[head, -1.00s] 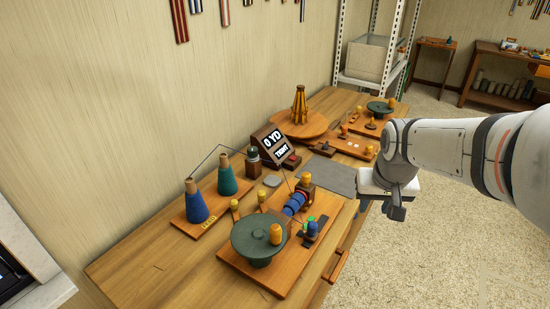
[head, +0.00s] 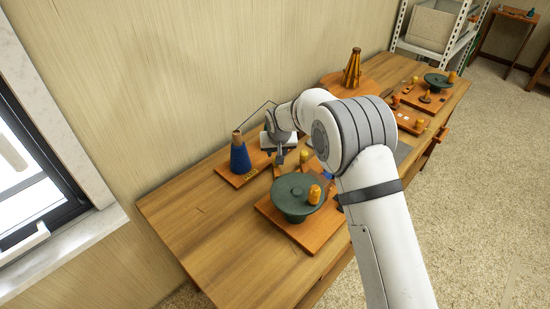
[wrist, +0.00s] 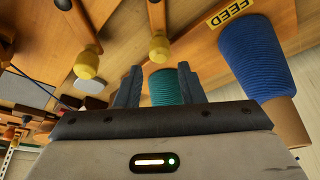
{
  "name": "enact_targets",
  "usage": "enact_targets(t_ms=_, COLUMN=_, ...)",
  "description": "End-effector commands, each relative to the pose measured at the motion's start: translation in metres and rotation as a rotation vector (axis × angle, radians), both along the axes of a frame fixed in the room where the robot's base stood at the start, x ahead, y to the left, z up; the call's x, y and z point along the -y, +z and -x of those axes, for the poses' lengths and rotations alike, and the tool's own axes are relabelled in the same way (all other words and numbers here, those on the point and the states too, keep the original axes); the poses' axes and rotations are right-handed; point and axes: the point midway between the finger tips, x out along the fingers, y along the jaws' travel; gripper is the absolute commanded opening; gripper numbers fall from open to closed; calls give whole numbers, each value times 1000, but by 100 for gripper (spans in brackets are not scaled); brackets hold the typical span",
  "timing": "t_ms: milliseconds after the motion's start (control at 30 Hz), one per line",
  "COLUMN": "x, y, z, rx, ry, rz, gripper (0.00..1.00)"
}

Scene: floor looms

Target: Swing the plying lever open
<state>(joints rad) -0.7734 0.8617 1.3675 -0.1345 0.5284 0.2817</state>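My gripper (head: 280,158) is above the left part of the bench, beside the blue thread cone (head: 240,158). In the wrist view its two fingers (wrist: 158,88) are apart with nothing between them; a teal cone (wrist: 165,87) shows behind the gap. Two short wooden posts with yellow knobs show there, a left knob (wrist: 87,64) and a middle knob (wrist: 160,48), both apart from the fingers. A yellow knob (head: 303,156) also shows beside my arm in the head view. I cannot tell which part is the plying lever; my arm hides much of that station.
A green round plate (head: 291,190) bearing a yellow peg (head: 315,194) stands in front of my gripper. The blue cone (wrist: 255,55) stands close on the right in the wrist view, by a FEED label (wrist: 231,14). The bench's front left (head: 190,230) is clear.

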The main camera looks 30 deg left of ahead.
Motion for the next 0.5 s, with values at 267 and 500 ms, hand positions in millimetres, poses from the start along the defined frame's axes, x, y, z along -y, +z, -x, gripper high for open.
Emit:
enact_targets(t_ms=267, x=-7, y=-35, z=-12, rx=-2, ry=-1, rz=2, gripper=35)
enact_targets(t_ms=500, x=-13, y=-61, z=-22, rx=-1, ry=-1, rz=2, gripper=35)
